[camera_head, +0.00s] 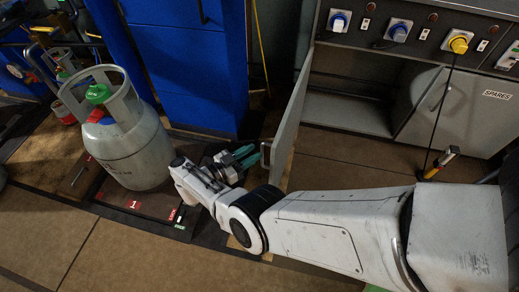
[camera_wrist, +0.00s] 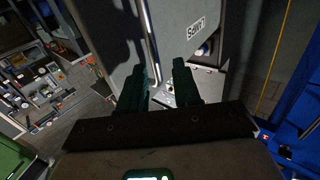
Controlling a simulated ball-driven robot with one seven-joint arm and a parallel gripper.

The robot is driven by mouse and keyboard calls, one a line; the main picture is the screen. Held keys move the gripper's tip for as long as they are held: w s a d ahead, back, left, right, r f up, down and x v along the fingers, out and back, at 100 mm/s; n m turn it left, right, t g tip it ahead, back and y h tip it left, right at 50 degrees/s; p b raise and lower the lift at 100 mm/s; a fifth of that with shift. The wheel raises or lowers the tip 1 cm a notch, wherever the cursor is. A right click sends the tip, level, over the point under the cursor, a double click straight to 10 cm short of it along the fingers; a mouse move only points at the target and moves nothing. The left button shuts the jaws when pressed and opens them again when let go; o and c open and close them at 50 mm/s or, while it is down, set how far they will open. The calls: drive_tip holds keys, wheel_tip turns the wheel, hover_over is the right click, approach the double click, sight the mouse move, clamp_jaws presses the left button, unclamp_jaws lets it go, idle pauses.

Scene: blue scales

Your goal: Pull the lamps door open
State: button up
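The lamps door (camera_head: 291,125) stands swung open, nearly edge-on in the head view, at the left side of the low grey cabinet. In the wrist view its grey face (camera_wrist: 215,50) fills the upper middle, with an upside-down LAMPS label. A long pale bar handle (camera_wrist: 152,40) runs up its face; its handle also shows in the head view (camera_head: 265,153). My gripper (camera_head: 250,158) is just left of the door, close to the handle. In the wrist view my gripper (camera_wrist: 160,82) has its two dark fingers apart, with nothing clearly held. I cannot tell whether a finger touches the handle.
The cabinet's opening (camera_head: 345,95) is exposed right of the door. The SPARES door (camera_head: 470,110) is further right, below plugs and sockets. A gas cylinder (camera_head: 130,150) stands left of my gripper, before a blue cabinet (camera_head: 185,70). Floor between cylinder and door is narrow.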

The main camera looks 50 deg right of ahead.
drive_tip(key=b+v, duration=0.1)
drive_tip(key=v, duration=0.5)
drive_tip(key=shift+b, duration=0.4)
drive_tip(key=shift+w+a, duration=0.1)
